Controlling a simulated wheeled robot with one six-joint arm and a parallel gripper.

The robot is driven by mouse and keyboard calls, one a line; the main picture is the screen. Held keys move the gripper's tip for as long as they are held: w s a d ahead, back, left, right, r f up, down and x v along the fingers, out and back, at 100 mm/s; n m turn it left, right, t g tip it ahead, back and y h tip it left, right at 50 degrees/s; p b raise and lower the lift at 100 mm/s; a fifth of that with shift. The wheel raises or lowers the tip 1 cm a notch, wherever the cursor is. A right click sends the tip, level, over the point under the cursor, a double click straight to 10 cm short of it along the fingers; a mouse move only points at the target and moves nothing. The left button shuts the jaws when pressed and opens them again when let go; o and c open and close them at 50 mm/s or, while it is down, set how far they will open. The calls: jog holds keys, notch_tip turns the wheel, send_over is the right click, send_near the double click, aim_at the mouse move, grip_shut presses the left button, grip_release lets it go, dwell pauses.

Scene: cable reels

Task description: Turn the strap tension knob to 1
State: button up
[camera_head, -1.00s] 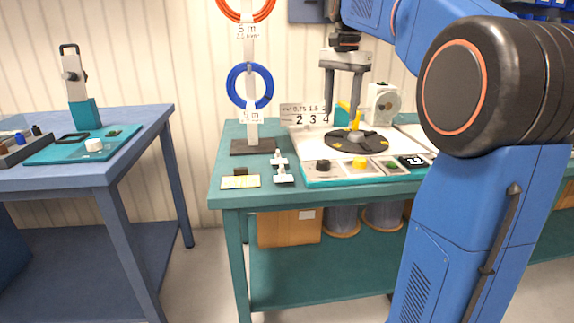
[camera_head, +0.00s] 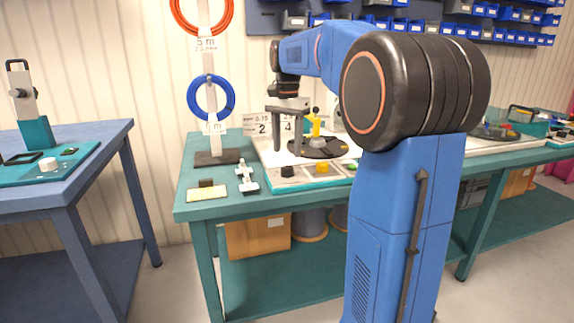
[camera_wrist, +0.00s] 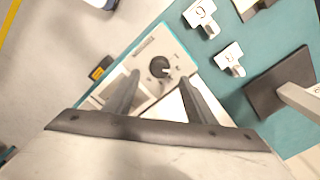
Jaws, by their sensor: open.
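A black knob (camera_head: 288,171) sits on the front left of the white and teal winding panel (camera_head: 272,150). In the wrist view the black knob (camera_wrist: 159,67) is round with a small pale pointer mark, and lies between my fingers in the picture. My gripper (camera_head: 287,152) points down above this knob, open and empty, apart from it. The gripper also shows in the wrist view (camera_wrist: 159,80). A white knob (camera_head: 48,165) sits on a teal base on the left bench, far from my gripper. No label readable here tells which knob sets strap tension.
A yellow knob (camera_head: 322,168) and a dark turntable (camera_head: 320,148) are on the panel. Small white clamps (camera_head: 246,178) lie to its left. A stand with a blue ring (camera_head: 211,98) rises behind them. The teal table (camera_head: 235,205) is bare along its front edge.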

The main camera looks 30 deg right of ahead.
aim_at(287, 167)
notch_tip(287, 167, down, 7)
jog(key=shift+r, duration=0.15)
dwell(0.4)
jog(key=c, duration=1)
